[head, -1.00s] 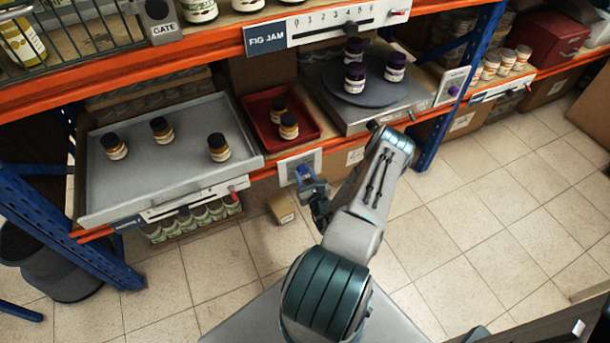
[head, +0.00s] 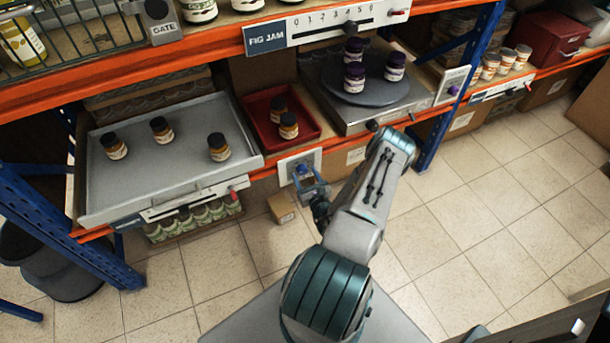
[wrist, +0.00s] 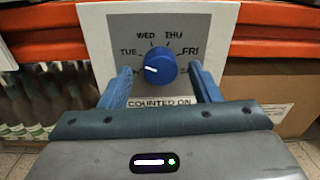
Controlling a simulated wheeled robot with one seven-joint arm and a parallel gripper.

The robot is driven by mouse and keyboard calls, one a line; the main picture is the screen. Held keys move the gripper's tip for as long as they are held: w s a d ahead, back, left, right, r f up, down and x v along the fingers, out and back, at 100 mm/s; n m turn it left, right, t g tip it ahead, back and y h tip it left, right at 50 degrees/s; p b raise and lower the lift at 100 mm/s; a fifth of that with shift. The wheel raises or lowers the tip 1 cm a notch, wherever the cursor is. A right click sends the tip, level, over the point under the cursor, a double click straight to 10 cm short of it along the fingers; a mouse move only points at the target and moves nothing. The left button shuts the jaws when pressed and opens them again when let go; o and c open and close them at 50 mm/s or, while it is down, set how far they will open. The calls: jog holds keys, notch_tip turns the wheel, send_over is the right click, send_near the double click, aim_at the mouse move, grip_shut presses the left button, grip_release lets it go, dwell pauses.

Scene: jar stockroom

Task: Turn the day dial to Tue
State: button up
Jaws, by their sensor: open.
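The day dial is a round blue knob (wrist: 160,70) on a light plate (wrist: 103,42) marked TUE, WED, THU and FRI, with "COUNTED ON" below. Its white pointer mark faces left, slightly below the TUE label; another label at lower right is partly hidden, and the lower left is covered by a finger. In the head view the knob (head: 302,169) is on the shelf's front edge below the red tray. My gripper (wrist: 160,76) is open, with one blue finger on each side of the knob and visible gaps between. It also shows in the head view (head: 312,184).
A red tray (head: 252,112) with two jars is above the dial plate. A grey tray (head: 190,178) with jars is to the left, a scale (head: 350,118) to the right. A small cardboard box (head: 282,208) is below the dial.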

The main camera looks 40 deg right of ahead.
jog(key=v, duration=1.3)
jog(key=w+a+r+n+g+y+p, duration=0.25)
jog(key=a+r+n+y, duration=0.4)
jog(key=r, duration=0.35)
jog(key=w+a+r+n+g+y+p, duration=0.1)
jog(key=w+a+r+n+g+y, duration=0.25)
jog(key=a+r+n+y, duration=0.55)
jog(key=w+a+r+n+g+y+p, duration=0.25)
jog(key=r+n+g+y, duration=0.2)
jog(key=r, duration=0.75)
jog(key=s+a+r+n+g+h+p, duration=0.1)
jog(key=s+a+r+n+g+h, duration=0.25)
jog(key=r+n, duration=0.2)
jog(key=s+a+r+n+g+h+p, duration=0.2)
jog(key=s+a+r+n+g+h, duration=0.1)
jog(key=s+a+r+n+g, duration=0.3)
jog(key=s+d+r+n+t+h+p, duration=0.1)
jog(key=s+r+n+t+h, duration=0.1)
jog(key=r, duration=0.4)
jog(key=s+r+n+t+h+p, duration=0.2)
jog(key=r+n+t+h, duration=0.1)
jog(key=r+h, duration=0.3)
jog(key=shift+s+d+r+n, duration=0.3)
jog(key=shift+d+r+n, duration=0.1)
jog(key=shift+r+n, duration=0.4)
